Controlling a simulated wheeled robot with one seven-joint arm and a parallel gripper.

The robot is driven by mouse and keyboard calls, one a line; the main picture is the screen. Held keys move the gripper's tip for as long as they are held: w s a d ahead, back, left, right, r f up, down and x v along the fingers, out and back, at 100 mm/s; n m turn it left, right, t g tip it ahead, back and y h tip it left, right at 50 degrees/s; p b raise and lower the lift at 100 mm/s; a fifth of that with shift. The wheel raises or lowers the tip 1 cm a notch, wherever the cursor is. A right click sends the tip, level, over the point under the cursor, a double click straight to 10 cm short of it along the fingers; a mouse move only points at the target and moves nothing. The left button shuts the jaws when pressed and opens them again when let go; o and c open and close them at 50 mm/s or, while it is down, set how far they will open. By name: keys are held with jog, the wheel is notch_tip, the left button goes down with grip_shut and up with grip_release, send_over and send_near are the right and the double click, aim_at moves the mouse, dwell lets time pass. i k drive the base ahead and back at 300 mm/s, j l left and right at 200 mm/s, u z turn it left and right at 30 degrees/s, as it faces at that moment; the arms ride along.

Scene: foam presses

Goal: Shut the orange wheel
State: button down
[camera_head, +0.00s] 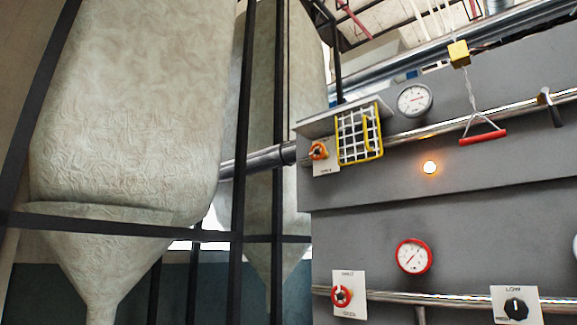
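The orange wheel (318,151) is a small round handle on a white plate (327,170) near the upper left edge of a grey machine panel (400,240). The plate's lettering is too small to read. A yellow-framed wire guard (375,158) stands just right of the wheel, beside it as seen from here. A grey ledge (345,118) juts out above both. Whether the wheel is open or shut cannot be told. My gripper is not in view.
A red wheel (341,297) sits on a lower plate and a black dial (516,308) at lower right. Two gauges (415,100) (413,256), a lit orange lamp (430,168) and a red pull handle (483,138) are on the panel. Black-framed bags (130,110) fill the left.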

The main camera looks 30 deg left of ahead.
aim_at(317, 151)
jog(key=j+u, duration=0.2)
jog(key=u, duration=0.95)
